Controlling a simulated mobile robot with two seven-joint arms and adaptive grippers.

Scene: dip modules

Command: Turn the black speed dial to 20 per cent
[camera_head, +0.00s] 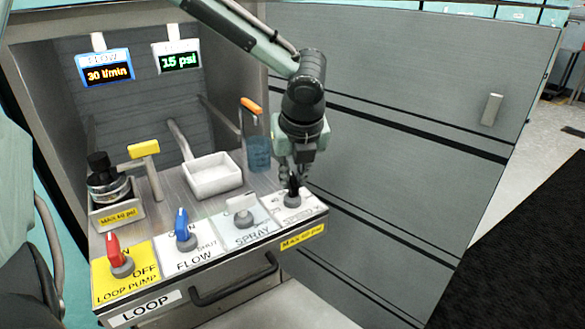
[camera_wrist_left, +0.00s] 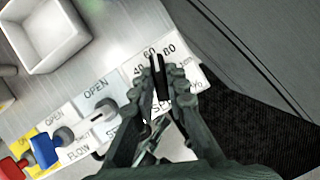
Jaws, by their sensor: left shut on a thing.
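The black speed dial (camera_head: 293,196) stands at the right end of the sloped control panel, on a white label. Its grey round base shows below the fingers. The fingers hide much of the scale, and I cannot read the exact setting. My right gripper is not in view.
Left of the dial are the grey spray handle (camera_head: 243,216), blue flow handle (camera_head: 183,226) and red loop pump handle (camera_head: 113,252). Behind stand a white tray (camera_head: 212,176) and a yellow-handled lever (camera_head: 145,150). Displays read 30 l/min (camera_head: 107,75) and 15 psi (camera_head: 179,62).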

